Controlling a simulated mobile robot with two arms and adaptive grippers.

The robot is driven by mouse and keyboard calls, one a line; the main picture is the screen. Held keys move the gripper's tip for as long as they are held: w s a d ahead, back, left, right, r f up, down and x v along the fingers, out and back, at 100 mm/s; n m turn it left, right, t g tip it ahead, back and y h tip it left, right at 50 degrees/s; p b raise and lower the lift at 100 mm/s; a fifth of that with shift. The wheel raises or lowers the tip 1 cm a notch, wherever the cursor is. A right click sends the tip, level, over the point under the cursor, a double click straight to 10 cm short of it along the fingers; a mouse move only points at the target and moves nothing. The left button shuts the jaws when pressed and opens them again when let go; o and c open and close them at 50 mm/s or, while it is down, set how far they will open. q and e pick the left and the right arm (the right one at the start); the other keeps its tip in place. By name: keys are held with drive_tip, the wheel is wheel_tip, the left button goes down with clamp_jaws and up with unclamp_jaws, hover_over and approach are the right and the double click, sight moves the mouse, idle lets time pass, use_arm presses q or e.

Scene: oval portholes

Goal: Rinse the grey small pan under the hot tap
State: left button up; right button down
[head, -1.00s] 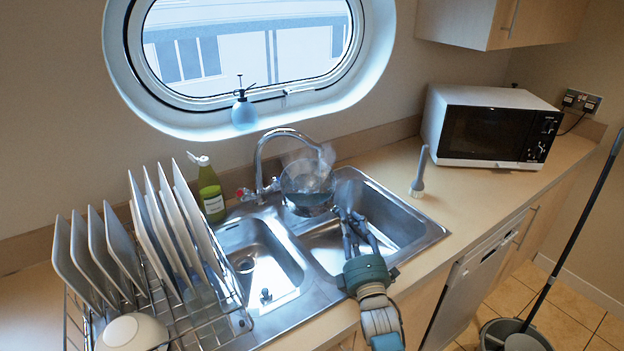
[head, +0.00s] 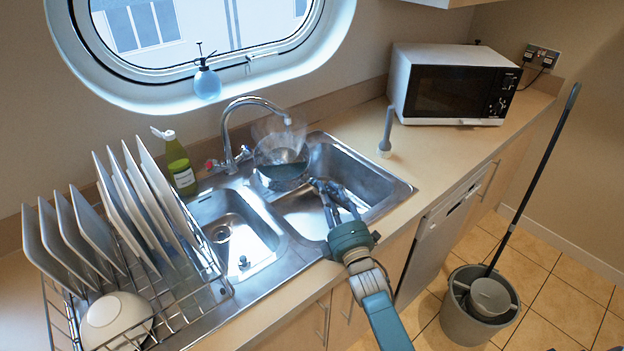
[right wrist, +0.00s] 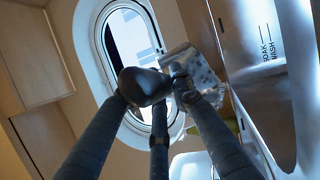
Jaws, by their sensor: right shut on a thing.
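The small pan (head: 282,171) is grey, with a pale see-through haze like steam over it. In the head view it hangs under the spout of the arched chrome tap (head: 243,106), over the back of the right-hand sink basin. A red mark shows at the tap's left side. My right gripper (head: 328,186) is at the pan's near right side, shut on its dark handle. In the right wrist view the fingers close around the dark handle end (right wrist: 145,85), and a shiny grey surface, perhaps the pan, shows beyond. My left gripper is out of view.
The left basin (head: 236,225) looks empty. A dish rack (head: 215,284) with several plates and a bowl stands at left. A green bottle (head: 180,167), a brush (head: 386,135) and a microwave (head: 455,85) stand on the counter. A bucket (head: 470,318) with a mop is on the floor.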

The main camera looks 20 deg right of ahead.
drive_tip(key=s+d+r+m+g+p, duration=0.1)
drive_tip(key=d+g+p, duration=0.3)
drive_tip(key=d, duration=2.4)
drive_tip(key=r+p, duration=0.1)
drive_tip(key=p, duration=0.2)
drive_tip(key=shift+d+r+h, duration=0.2)
drive_tip(key=shift+d+h, duration=0.1)
drive_tip(key=shift+r, duration=0.1)
drive_tip(key=a+r+n+h+b, duration=0.1)
drive_tip(key=a+n+b, duration=0.1)
drive_tip(key=a+n, duration=0.5)
drive_tip(key=shift+a+n+h, duration=0.3)
drive_tip(key=shift+a+h, duration=0.1)
drive_tip(key=shift+a, duration=2.3)
drive_tip(key=shift+w+a, duration=0.1)
drive_tip(key=shift+a, duration=0.1)
